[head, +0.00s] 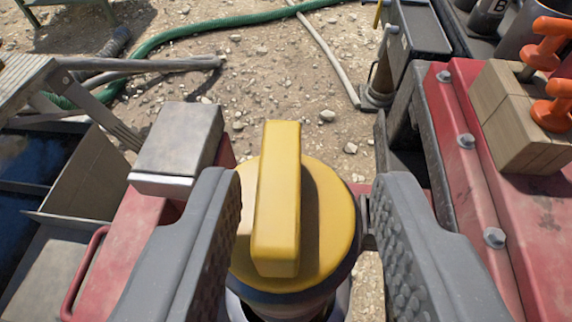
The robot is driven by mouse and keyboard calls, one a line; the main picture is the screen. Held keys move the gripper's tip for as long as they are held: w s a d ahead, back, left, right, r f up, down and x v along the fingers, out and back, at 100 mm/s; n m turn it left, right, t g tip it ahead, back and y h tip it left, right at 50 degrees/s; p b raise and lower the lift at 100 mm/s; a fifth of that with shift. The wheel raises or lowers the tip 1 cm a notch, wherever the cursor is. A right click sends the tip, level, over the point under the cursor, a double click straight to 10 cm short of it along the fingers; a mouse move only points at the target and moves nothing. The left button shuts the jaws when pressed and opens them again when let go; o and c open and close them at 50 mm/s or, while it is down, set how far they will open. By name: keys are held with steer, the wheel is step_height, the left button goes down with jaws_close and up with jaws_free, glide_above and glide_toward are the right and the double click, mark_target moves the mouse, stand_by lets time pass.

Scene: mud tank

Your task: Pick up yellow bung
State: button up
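The yellow bung (277,199) is a round yellow disc with a raised bar-shaped handle, seen from above in the lower middle of the head view. It appears to sit on top of a grey cylindrical part, mostly hidden beneath it. My gripper (302,215) is open, with one grey finger on each side of the bung. The left finger overlaps the disc's left edge in the picture, and the right finger is close to its right edge. I cannot tell whether either finger touches it. The handle stands between the fingers with space on both sides.
A grey metal block (178,148) on a red beam stands close at left. At right, a red bolted beam (480,190) carries wooden blocks (518,118) and orange-handled pieces (553,104). A green hose (190,32) lies on the gravel behind. A dark tank (30,160) is at left.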

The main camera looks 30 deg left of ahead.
mark_target(287, 149)
steer(key=x, duration=0.2)
steer(key=b+x, duration=0.1)
steer(key=x, duration=0.1)
steer(key=shift+s+a, duration=0.1)
steer(key=shift+a, duration=0.3)
steer(key=shift+w+a+f, duration=0.15)
steer(key=shift+w+a, duration=0.05)
steer(key=shift+w, duration=0.25)
steer(key=shift+c, duration=0.4)
jaws_close()
